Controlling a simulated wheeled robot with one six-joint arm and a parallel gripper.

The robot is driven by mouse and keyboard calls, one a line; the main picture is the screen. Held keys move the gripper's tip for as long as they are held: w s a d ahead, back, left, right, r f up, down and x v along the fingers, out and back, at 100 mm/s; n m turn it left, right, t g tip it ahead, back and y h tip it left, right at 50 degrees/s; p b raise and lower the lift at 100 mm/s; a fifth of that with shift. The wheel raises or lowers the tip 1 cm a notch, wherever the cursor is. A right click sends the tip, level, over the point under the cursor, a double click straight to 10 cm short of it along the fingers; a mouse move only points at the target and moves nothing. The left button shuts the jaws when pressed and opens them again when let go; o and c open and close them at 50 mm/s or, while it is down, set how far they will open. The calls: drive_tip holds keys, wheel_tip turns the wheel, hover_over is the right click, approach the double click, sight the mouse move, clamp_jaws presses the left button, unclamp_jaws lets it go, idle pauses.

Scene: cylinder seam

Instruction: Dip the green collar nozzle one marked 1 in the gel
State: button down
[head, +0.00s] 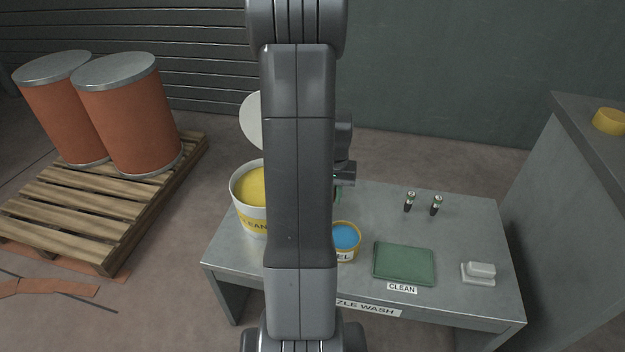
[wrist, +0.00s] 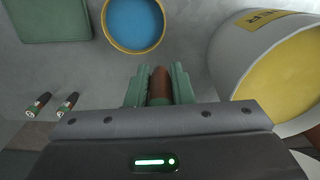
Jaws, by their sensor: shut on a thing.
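My gripper (wrist: 160,84) is shut on a brown, copper-coloured nozzle (wrist: 160,88) between its green fingers. In the head view my arm covers nearly all of the gripper. The gel pot (wrist: 136,50), a round tub with a yellow rim and blue gel, lies just ahead of the fingertips and slightly left in the wrist view. In the head view the gel pot (head: 346,238) is partly behind my arm. The nozzle appears apart from the gel; its height above the table is unclear.
Two small dark nozzles (head: 410,203) (head: 436,206) stand at the table's back right. A bucket (wrist: 228,50) of yellow stuff is right of the fingers in the wrist view. A green pad (head: 404,264) and a white block (head: 479,273) lie on the table (head: 375,205).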

drive_tip(key=m+b, duration=0.1)
drive_tip(key=b, duration=0.2)
hover_over(342, 245)
wheel_tip(342, 245, down, 4)
wheel_tip(342, 245, down, 9)
drive_tip(key=b, duration=0.6)
drive_tip(key=shift+b, duration=0.4)
drive_tip(key=shift+r, duration=0.15)
wheel_tip(342, 245, up, 9)
drive_tip(key=p, duration=0.7)
drive_tip(key=shift+p, duration=0.35)
idle(0.9)
